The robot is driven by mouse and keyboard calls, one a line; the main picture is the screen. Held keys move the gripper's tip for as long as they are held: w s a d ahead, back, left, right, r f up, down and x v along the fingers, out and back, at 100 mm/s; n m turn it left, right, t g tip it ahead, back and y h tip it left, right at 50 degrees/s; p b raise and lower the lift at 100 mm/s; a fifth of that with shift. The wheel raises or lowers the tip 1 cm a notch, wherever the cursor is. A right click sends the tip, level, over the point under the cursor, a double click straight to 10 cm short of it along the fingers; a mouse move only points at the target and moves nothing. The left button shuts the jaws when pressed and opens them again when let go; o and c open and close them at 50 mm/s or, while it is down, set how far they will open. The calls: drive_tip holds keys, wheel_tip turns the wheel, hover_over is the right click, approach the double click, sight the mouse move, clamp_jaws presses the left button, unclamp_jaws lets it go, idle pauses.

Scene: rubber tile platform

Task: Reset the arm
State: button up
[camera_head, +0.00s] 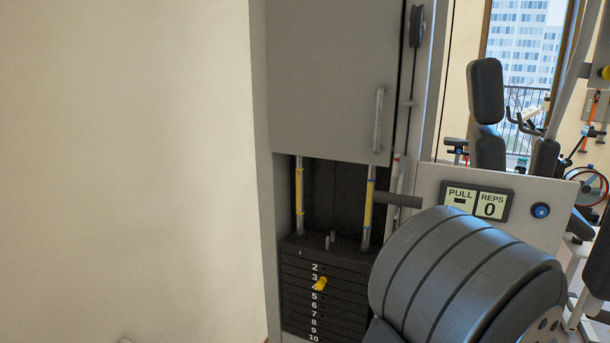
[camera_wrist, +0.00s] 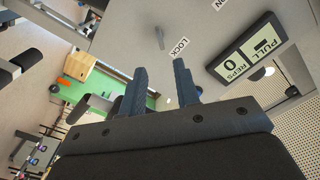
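My gripper (camera_wrist: 160,68) shows in the wrist view, with its two dark fingers apart and nothing between them. It is in front of a grey panel (camera_wrist: 205,40) that carries a "LOCK" label and a small grey lever (camera_wrist: 160,38). I cannot tell whether the fingers touch anything. In the head view I cannot make out my gripper. A large dark, banded rounded form (camera_head: 465,275) fills the lower right there and hides part of the machine; I cannot tell whether it is mine.
A weight stack (camera_head: 322,290) has a yellow pin (camera_head: 321,284) near number 4. Above it is a grey cover (camera_head: 325,75) with a handle (camera_head: 378,120). A counter display (camera_head: 476,202) reads REPS 0, beside a blue button (camera_head: 541,210). A bare wall (camera_head: 125,170) is left.

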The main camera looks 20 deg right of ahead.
drive_tip(key=v, duration=0.6)
drive_tip(key=w+d+n, duration=1)
drive_tip(key=w+d, duration=0.2)
idle(0.6)
drive_tip(key=shift+w+n, duration=0.1)
drive_tip(key=shift+n, duration=0.2)
idle(0.4)
